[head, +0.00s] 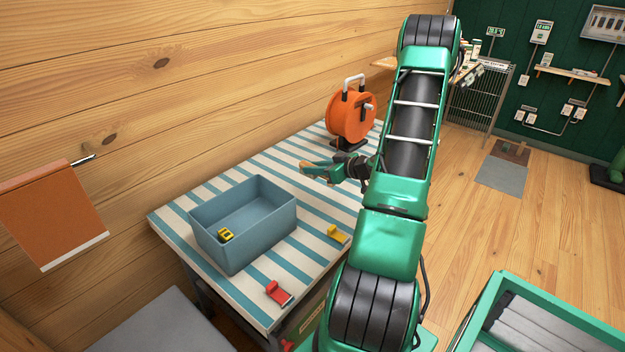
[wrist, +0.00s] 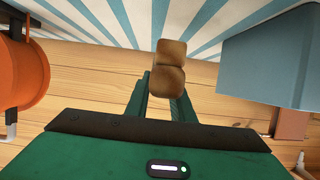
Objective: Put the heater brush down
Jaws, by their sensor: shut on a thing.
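My gripper (head: 319,173) is over the striped table, between the orange reel and the blue-grey bin. In the wrist view my gripper (wrist: 166,97) is shut on a small brown, blocky thing (wrist: 169,68), which I take to be the heater brush. It sits at the fingertips, with the striped tabletop behind it.
Another yellow item (head: 337,234) and a red item (head: 278,293) lie on the table. The orange reel (head: 348,117) stands at the back by the wooden wall. Striped tabletop is bare around my gripper.

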